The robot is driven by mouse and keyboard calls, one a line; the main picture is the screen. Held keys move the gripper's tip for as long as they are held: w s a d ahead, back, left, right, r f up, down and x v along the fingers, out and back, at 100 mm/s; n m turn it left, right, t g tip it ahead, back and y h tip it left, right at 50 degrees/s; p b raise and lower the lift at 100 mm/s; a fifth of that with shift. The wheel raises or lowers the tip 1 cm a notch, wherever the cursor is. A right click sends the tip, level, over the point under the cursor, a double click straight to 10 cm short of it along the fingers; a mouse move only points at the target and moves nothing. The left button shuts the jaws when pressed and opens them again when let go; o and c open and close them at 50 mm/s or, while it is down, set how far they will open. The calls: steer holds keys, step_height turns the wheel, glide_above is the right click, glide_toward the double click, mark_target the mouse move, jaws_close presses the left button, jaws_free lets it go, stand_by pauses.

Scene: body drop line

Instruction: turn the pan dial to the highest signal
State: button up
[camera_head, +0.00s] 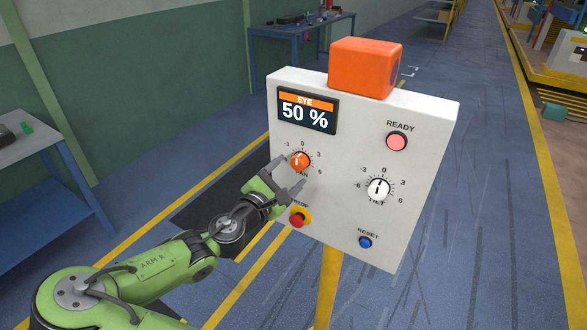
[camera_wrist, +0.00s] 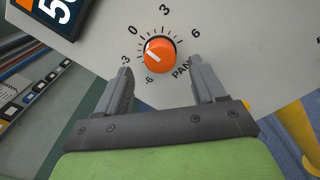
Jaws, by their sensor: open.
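The orange pan dial (camera_head: 300,160) sits at the left of a white panel (camera_head: 340,160), under a screen (camera_head: 308,111) reading "EYE 50 %". The dial also shows in the wrist view (camera_wrist: 160,54), where its white mark points up and left, seemingly between -3 and 0. My gripper (camera_head: 291,172) is open at the panel's left side. In the wrist view its two fingers (camera_wrist: 160,68) stand apart below the dial, their tips near its left and right. The "PAN" label is partly hidden in the head view.
A white tilt dial (camera_head: 378,188) is right of the pan dial. A red stop button (camera_head: 298,216) is just below my gripper. A red ready lamp (camera_head: 396,141) and a blue reset button (camera_head: 365,242) are also on the panel. An orange box (camera_head: 365,68) sits on top.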

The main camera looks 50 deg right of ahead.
mark_target(296, 165)
steer(key=d, duration=0.4)
steer(key=shift+w, duration=0.2)
steer(key=shift+a, duration=0.1)
steer(key=c, duration=1.1)
steer(key=shift+o, duration=0.2)
steer(key=shift+m, duration=0.3)
steer(key=shift+f+m+b, duration=0.1)
steer(key=shift+m+b, duration=0.5)
steer(key=shift+m, duration=0.6)
steer(key=shift+m+b, duration=0.95)
steer(key=shift+m, duration=1.15)
